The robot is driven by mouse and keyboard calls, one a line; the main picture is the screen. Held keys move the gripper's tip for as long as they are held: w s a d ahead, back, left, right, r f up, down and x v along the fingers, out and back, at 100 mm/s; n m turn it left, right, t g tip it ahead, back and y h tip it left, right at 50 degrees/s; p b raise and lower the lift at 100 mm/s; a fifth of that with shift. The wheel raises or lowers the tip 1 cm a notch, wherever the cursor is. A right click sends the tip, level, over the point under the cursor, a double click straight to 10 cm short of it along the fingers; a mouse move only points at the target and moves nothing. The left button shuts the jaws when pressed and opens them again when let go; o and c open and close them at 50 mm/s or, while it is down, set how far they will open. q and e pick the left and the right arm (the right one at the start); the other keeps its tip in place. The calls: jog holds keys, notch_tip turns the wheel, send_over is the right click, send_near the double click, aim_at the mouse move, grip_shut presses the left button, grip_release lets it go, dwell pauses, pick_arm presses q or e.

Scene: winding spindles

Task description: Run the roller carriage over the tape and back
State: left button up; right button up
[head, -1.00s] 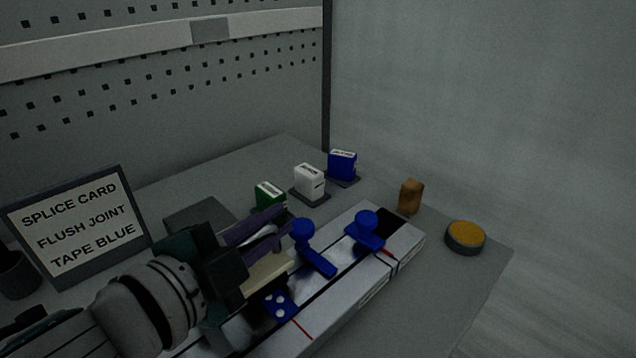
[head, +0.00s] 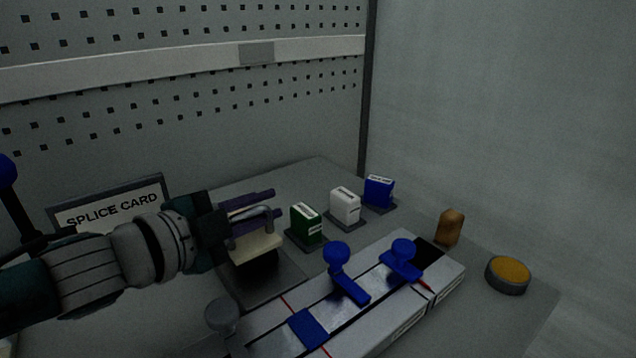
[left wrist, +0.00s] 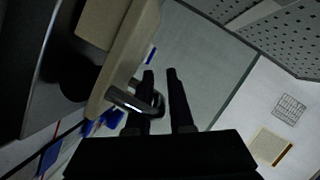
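The roller carriage (head: 256,249) is a cream block with a bent metal handle and a dark underside. It sits over a dark pad (head: 285,283) behind the splice block, seemingly resting there. My left gripper (head: 272,203) is at the handle with its fingers apart. In the left wrist view the handle (left wrist: 130,103) reaches by the left finger, with a gap to the right finger (left wrist: 176,95). The blue tape (head: 308,328) lies flat across the pale splice block (head: 395,325), looking plain. Two blue clamps (head: 345,272) (head: 402,258) stand on the block. My right gripper is out of view.
Green (head: 306,223), white (head: 345,206) and blue (head: 379,190) labelled boxes stand behind the block. A brown piece (head: 449,227) and an orange-topped round button (head: 508,273) are at right. A splice card (head: 112,210) stands behind my left arm.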

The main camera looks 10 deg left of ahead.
aim_at(231, 218)
pick_arm(q)
jog(key=shift+o, duration=1.6)
jog(key=shift+d, duration=0.1)
jog(key=p+v, duration=0.1)
jog(key=v, duration=0.9)
jog(key=shift+p, duration=0.35)
jog(key=shift+w, duration=0.1)
